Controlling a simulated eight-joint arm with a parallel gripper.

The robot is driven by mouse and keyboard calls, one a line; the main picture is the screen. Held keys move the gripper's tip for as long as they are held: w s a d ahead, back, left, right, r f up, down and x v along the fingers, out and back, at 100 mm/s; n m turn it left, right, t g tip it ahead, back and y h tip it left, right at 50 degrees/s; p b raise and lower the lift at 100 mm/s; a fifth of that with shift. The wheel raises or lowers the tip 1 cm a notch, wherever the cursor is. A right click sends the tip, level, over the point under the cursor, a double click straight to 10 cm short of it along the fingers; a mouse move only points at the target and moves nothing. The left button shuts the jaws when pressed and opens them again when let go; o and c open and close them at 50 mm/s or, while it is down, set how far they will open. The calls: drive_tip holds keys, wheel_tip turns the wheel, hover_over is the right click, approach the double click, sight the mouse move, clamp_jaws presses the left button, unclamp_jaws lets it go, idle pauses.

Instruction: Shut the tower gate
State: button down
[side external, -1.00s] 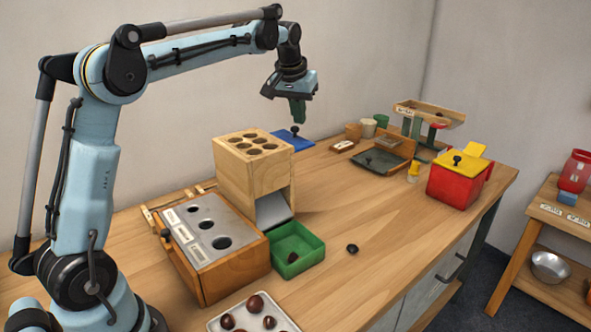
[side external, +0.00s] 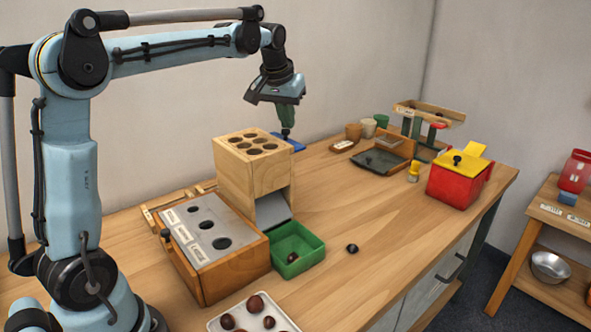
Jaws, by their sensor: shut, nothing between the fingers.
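The wooden tower (side external: 267,174) stands on the bench, with round holes in its top and an opening at its lower front. A blue plate (side external: 297,145), which looks like its gate, sticks out behind the tower's right side, partly hidden by it. A black knob (side external: 285,134) stands on the plate. My gripper (side external: 286,122) points down right at the knob, with its fingers shut and nothing between them. Its tips seem to touch or nearly touch the knob; I cannot tell which.
A green tray (side external: 297,264) with a chestnut sits below the tower's opening. The metal-topped sorting box (side external: 248,271) is in front left. A dark chestnut (side external: 352,248) lies loose on the bench. A red box (side external: 455,187) with a yellow lid stands at right.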

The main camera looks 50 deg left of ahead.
drive_tip(key=shift+s+d, duration=0.1)
drive_tip(key=shift+s, duration=0.25)
drive_tip(key=w+a, duration=0.2)
drive_tip(key=w, duration=0.2)
drive_tip(key=w+v, duration=0.1)
drive_tip(key=v, duration=1)
drive_tip(key=s+d+f+m+t+h, duration=0.2)
drive_tip(key=s+d+f+m, duration=0.3)
drive_tip(key=s+d+f, duration=1)
drive_tip(key=s+f+t, duration=0.1)
drive_tip(key=s+f, duration=0.2)
drive_tip(key=f, duration=0.1)
drive_tip(key=shift+s+d+f, duration=0.25)
drive_tip(key=shift+d+f, duration=0.1)
drive_tip(key=shift+d, duration=0.05)
